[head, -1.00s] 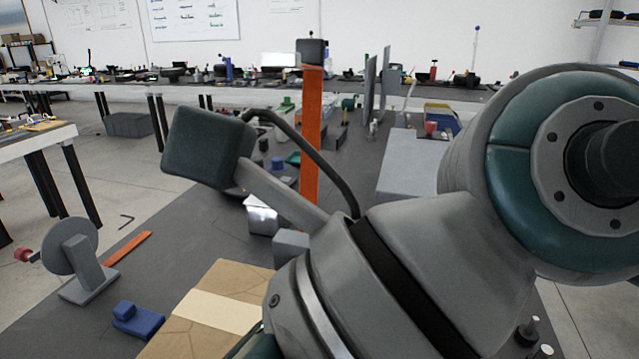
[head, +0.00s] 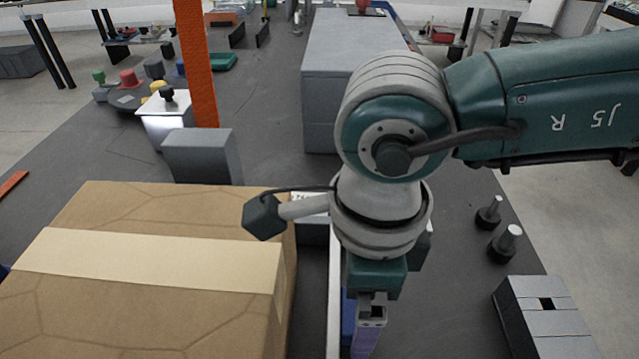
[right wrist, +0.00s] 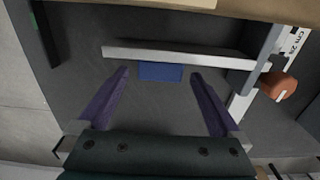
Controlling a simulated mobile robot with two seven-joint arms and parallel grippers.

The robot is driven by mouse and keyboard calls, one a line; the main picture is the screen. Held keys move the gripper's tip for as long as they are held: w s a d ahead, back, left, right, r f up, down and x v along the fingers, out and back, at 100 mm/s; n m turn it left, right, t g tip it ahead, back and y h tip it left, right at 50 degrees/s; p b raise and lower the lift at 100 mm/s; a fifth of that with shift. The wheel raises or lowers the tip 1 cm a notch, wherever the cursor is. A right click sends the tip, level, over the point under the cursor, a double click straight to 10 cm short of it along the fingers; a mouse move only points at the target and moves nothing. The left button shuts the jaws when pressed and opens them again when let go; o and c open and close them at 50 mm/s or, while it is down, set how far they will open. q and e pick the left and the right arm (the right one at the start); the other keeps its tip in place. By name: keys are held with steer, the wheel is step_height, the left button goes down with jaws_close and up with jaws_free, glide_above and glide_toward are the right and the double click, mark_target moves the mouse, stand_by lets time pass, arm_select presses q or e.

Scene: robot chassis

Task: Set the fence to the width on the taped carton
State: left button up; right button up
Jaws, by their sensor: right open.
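The taped carton (head: 150,212) lies at the left in the head view, with a pale tape band (head: 150,260) across it. A long pale fence bar (head: 334,285) runs beside its right side. In the right wrist view the fence (right wrist: 180,53) crosses ahead of the fingers, with a blue block (right wrist: 160,73) on its near side. My right gripper (right wrist: 160,78) is open, its purple fingers either side of the block and apart from it. In the head view the right gripper (head: 367,335) is partly cut off at the bottom. My left gripper is not in view.
A scale marked in cm (right wrist: 298,42) and an orange-brown knob (right wrist: 278,86) are at the right of the wrist view. A grey block (head: 202,155) and an orange post (head: 197,70) stand behind the carton. A slotted grey block (head: 545,310) is at the right.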

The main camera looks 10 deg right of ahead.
steer(key=shift+f, duration=0.9)
jaws_close()
